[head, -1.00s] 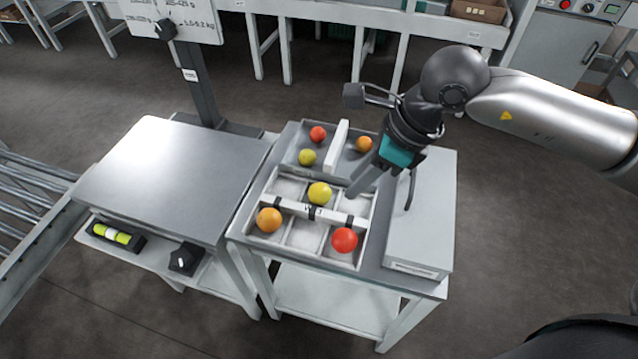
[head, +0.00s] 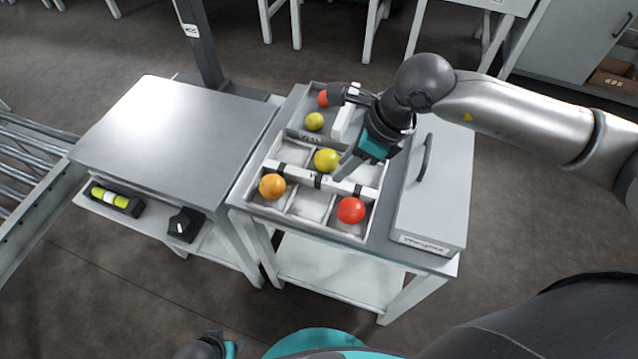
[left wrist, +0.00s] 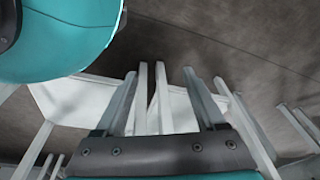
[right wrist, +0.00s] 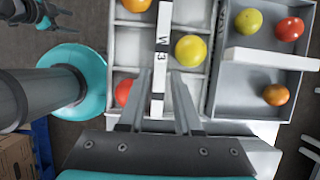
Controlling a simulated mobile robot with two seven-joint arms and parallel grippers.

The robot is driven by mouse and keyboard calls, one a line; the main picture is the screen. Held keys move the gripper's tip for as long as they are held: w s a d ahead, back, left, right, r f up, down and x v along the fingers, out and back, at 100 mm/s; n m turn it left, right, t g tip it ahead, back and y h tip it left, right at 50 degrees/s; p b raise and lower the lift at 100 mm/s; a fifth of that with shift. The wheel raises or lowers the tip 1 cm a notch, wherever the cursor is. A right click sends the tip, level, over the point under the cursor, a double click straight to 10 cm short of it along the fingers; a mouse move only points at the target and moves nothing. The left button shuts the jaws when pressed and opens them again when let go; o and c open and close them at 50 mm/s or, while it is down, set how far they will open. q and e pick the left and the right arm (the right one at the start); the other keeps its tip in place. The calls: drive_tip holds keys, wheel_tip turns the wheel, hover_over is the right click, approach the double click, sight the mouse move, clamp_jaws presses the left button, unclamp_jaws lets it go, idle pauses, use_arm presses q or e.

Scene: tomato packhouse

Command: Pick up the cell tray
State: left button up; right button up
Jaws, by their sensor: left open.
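My right gripper (head: 346,172) is at the bar. In the right wrist view its open fingers (right wrist: 161,74) stand either side of the white bar (right wrist: 163,40); whether they touch it I cannot tell. My left gripper (left wrist: 159,74) is open and empty, low in front of the table, away from the tray.
A second grey tray (right wrist: 228,92) with tomatoes and a white upright bar stands directly behind. A grey box with a handle (head: 432,205) is close on the right. A scale with a steel plate (head: 175,130) stands left. Floor in front is clear.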

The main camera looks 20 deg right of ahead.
sight(332, 182)
drive_tip(key=shift+b+x, duration=0.7)
drive_tip(key=shift+x, duration=1)
use_arm(q)
drive_tip(key=shift+w+d+r+b, duration=0.15)
drive_tip(key=shift+w+d+r, duration=0.2)
drive_tip(key=shift+r, duration=0.4)
drive_tip(key=shift+w+d+r+b, duration=0.1)
drive_tip(key=shift+w+d+r, duration=0.2)
drive_tip(key=shift+r, duration=0.4)
drive_tip(key=shift+w+d+r+b, duration=0.15)
drive_tip(key=shift+w+d+r, duration=0.2)
drive_tip(key=shift+r, duration=0.4)
use_arm(e)
drive_tip(key=shift+x, duration=1.2)
use_arm(q)
drive_tip(key=shift+a, duration=0.1)
use_arm(e)
drive_tip(key=shift+s+d, duration=0.1)
drive_tip(key=shift+d, duration=0.1)
use_arm(q)
drive_tip(key=shift+w+f, duration=0.1)
drive_tip(key=shift+f, duration=0.15)
use_arm(e)
drive_tip(key=shift+f, duration=0.35)
clamp_jaws()
